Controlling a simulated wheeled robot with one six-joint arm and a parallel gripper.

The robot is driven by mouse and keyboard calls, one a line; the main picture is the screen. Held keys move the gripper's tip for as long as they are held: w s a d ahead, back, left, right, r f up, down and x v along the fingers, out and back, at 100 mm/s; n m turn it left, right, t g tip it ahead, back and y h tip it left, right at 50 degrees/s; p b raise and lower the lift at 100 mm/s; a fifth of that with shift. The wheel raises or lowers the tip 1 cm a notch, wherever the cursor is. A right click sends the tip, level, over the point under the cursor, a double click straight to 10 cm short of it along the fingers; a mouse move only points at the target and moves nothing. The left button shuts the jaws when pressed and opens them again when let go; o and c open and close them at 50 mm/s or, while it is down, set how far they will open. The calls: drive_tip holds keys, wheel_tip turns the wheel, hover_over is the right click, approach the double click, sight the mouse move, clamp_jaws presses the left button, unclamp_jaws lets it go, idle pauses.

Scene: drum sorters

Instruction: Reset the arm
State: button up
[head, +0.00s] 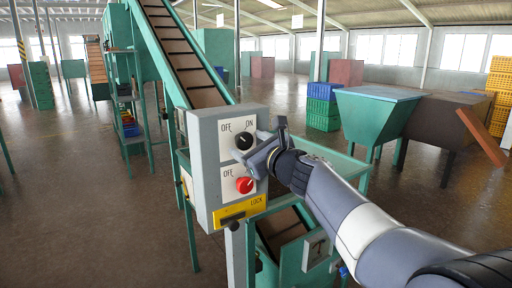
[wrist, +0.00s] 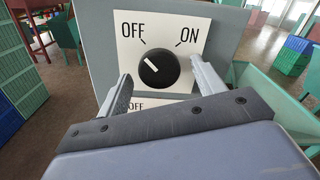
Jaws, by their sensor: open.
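A grey control box (head: 203,160) on a post carries a black knob (head: 243,141) between OFF and ON labels. In the wrist view the black knob (wrist: 158,68) has a white mark that points up and left, towards OFF. A red knob (head: 244,185) sits below it, with an OFF label; my gripper hides it in the wrist view. My gripper (head: 263,146) is in front of the box, close to the black knob. In the wrist view my gripper (wrist: 160,78) is open, with one finger on each side of the knob; contact is not clear.
A yellow LOCK plate (head: 240,212) is at the bottom of the box. A green conveyor (head: 185,55) rises behind it. A green hopper (head: 375,115) and blue and green crates (head: 322,105) stand to the right. Open floor lies to the left.

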drive_tip(key=m+p, duration=0.4)
drive_tip(key=shift+r, duration=0.15)
drive_tip(key=shift+s+d, duration=0.1)
drive_tip(key=shift+s, duration=0.1)
drive_tip(key=shift+s+d+b, duration=0.15)
drive_tip(key=shift+s+b, duration=0.1)
drive_tip(key=shift+b, duration=0.05)
